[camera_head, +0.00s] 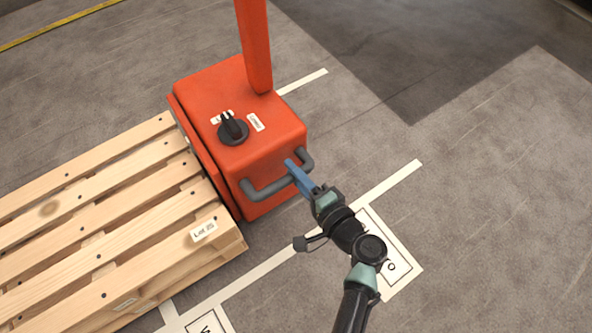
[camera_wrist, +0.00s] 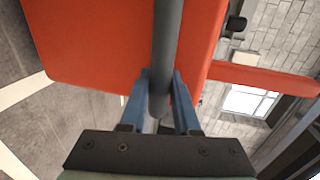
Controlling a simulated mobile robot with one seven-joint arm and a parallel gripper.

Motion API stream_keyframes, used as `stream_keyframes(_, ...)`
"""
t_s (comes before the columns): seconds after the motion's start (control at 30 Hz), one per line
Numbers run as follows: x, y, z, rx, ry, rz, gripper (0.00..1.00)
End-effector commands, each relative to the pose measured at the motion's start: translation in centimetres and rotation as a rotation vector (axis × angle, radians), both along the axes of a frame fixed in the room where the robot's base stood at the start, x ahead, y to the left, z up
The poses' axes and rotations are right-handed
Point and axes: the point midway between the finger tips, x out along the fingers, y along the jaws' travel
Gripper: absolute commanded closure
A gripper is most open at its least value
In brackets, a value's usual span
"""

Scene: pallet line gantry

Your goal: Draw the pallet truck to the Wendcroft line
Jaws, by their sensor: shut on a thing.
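The orange pallet truck (camera_head: 221,110) stands in the middle of the head view with its upright orange tiller (camera_head: 254,45) rising from the top. A black knob (camera_head: 232,130) sits on its top between small white labels. A grey bar handle (camera_head: 268,187) runs along its near side. My gripper (camera_head: 292,168) is shut on this handle with its blue fingers. In the wrist view the handle (camera_wrist: 166,55) passes between the two blue fingers, in front of the orange body (camera_wrist: 100,45). The wooden pallet (camera_head: 95,210), labelled "Lot 25", lies at the truck's left, against it.
White lines (camera_head: 390,186) cross the grey floor. A framed floor sign (camera_head: 402,266) is partly hidden by my arm. Another sign (camera_head: 209,320), starting with "W", is cut off at the bottom. A yellow line (camera_head: 60,25) runs at upper left. The floor at right is clear.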

Motion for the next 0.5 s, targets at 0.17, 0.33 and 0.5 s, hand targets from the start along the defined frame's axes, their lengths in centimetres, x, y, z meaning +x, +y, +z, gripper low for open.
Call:
stream_keyframes(0.17, 0.06, -1.04, 0.16, -0.001, -0.003, -0.025, 1.0)
stream_keyframes(0.33, 0.04, -0.93, 0.13, -0.001, -0.003, -0.022, 0.52)
stream_keyframes(0.5, 0.03, -0.67, 0.06, -0.001, -0.002, -0.016, 0.41)
